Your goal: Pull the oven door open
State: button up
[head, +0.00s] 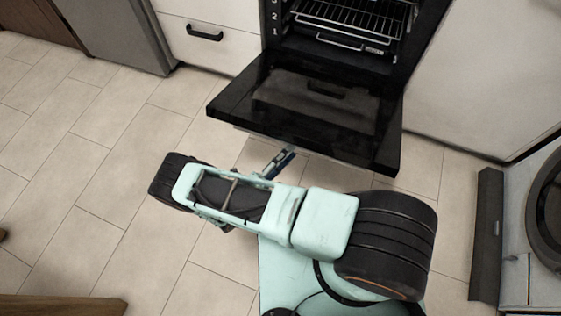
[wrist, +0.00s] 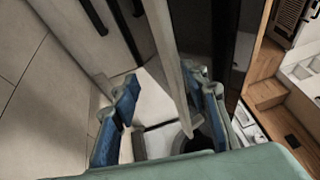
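The oven door (head: 300,110) is a dark glass panel hinged at the bottom, and it is swung far down and outward in the head view. The oven cavity with a wire rack (head: 352,22) shows behind it. My gripper (head: 281,160) is at the door's outer edge, partly hidden by my arm. In the wrist view, the pale bar of the door handle (wrist: 172,75) runs between the two blue fingers of my gripper (wrist: 165,112). The fingers are apart, with gaps showing on both sides of the bar. I cannot tell whether either finger touches it.
A white drawer with a black handle (head: 205,33) is left of the oven. A white cabinet front (head: 470,75) is to the right. A round-doored appliance (head: 548,210) stands at the far right. Tiled floor (head: 90,170) is clear on the left.

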jog(key=f, duration=0.1)
jog(key=a+f, duration=0.2)
jog(key=shift+s+a+f, duration=0.15)
jog(key=shift+s+f, duration=0.25)
dwell(0.4)
